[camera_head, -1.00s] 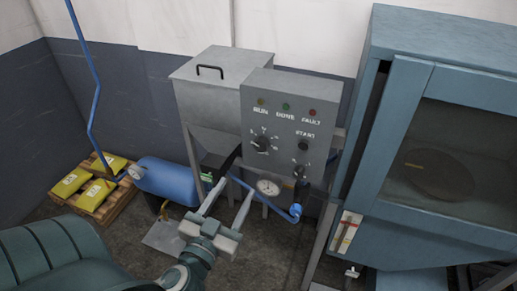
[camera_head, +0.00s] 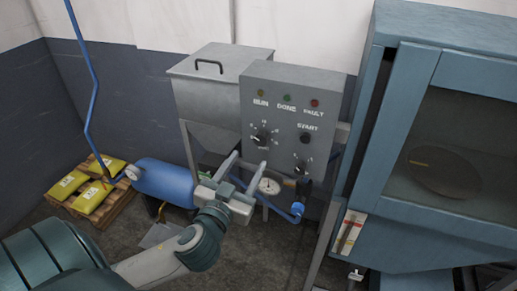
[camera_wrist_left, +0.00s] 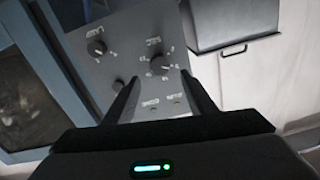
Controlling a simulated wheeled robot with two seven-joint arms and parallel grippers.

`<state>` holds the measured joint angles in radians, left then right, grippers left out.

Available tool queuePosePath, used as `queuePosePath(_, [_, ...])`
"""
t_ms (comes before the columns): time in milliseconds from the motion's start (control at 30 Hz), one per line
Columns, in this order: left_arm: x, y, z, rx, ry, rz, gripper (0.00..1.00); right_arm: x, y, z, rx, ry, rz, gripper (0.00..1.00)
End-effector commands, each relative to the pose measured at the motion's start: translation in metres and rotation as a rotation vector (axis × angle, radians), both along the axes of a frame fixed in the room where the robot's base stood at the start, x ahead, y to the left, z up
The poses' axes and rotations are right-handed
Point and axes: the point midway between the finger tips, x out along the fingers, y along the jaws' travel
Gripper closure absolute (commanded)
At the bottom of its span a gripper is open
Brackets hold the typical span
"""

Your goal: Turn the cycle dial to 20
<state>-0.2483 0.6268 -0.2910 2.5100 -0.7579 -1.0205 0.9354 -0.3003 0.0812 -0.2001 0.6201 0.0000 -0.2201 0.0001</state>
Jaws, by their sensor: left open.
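The grey control panel (camera_head: 285,110) carries a black left dial (camera_head: 262,138) with a ring of printed marks, most likely the cycle dial. It also shows in the left wrist view (camera_wrist_left: 160,66), upside down; the numbers are too small to read surely. A smaller dial (camera_head: 301,166) sits lower right. My left gripper (camera_head: 248,161) is open and empty, just below and in front of the left dial. In the left wrist view, the dial lies just beyond and between the fingertips (camera_wrist_left: 160,77), apparently apart from them. My right gripper is not in view.
The START button (camera_head: 305,138) is between the dials, to the right. A pressure gauge (camera_head: 269,186) and blue pipe (camera_head: 292,216) sit below the panel. A blue tank (camera_head: 165,182) is left of my gripper. A blue-grey windowed cabinet (camera_head: 400,120) stands at right.

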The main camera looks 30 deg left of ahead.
Motion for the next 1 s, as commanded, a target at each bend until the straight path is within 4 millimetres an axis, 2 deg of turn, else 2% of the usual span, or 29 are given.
queuePosePath(33, [0.006,0.001,-0.002,0.003,-0.004,-0.001,0.49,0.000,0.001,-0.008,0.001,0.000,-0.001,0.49])
queuePosePath(400, [0.037,0.009,-0.003,0.004,-0.003,0.000,0.49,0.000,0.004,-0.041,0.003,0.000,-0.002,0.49])
queuePosePath(700, [0.064,0.016,-0.001,0.003,-0.003,0.001,0.49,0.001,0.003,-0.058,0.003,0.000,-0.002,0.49])
queuePosePath(800, [0.077,0.019,0.003,0.003,0.001,0.002,0.49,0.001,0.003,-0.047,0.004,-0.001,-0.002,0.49])
queuePosePath(1000, [0.090,0.022,0.001,0.002,0.001,0.001,0.49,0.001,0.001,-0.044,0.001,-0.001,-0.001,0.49])
